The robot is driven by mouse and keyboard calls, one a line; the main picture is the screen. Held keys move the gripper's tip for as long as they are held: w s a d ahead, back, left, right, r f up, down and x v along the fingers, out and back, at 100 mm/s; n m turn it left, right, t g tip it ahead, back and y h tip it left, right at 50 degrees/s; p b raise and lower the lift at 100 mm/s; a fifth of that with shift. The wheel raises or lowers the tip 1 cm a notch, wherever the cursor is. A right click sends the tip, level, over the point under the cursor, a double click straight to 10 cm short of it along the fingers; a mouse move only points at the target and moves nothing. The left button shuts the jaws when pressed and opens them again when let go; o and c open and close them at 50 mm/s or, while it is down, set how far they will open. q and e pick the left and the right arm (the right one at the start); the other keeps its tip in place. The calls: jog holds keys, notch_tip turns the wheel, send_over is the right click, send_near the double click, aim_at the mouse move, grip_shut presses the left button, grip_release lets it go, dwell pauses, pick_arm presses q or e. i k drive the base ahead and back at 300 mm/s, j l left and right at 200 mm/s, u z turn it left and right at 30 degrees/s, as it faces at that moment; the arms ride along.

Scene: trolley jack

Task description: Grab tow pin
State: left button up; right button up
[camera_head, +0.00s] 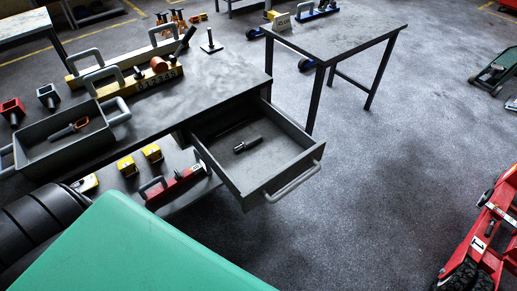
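A dark, stepped, pin-like piece (248,144) lies on its side in the open drawer (238,178) under the workbench. It looks like the tow pin, but it is small and I cannot be sure. A dark upright piece on a flat base (211,42) stands on the bench top, near its back edge. Neither of my grippers is in view, so I cannot see whether they are open or shut.
The drawer sticks out, its bar handle (293,182) at the front. The workbench (215,72) carries a grey tray (43,126) holding an orange-handled tool. A red tool (177,186) lies on the lower shelf. A side table (335,35) stands behind. Floor at right is mostly clear; a red trolley jack (487,240) stands there.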

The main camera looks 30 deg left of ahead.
aim_at(72, 127)
jog(key=k+j+u, duration=0.1)
jog(key=u, duration=2.1)
jog(key=j+z, duration=0.2)
jog(key=z, duration=0.2)
jog(key=j+z, duration=0.2)
jog(key=z, duration=0.2)
jog(key=j+z, duration=0.25)
jog(key=z, duration=0.2)
jog(key=j+z, duration=0.2)
jog(key=z, duration=0.2)
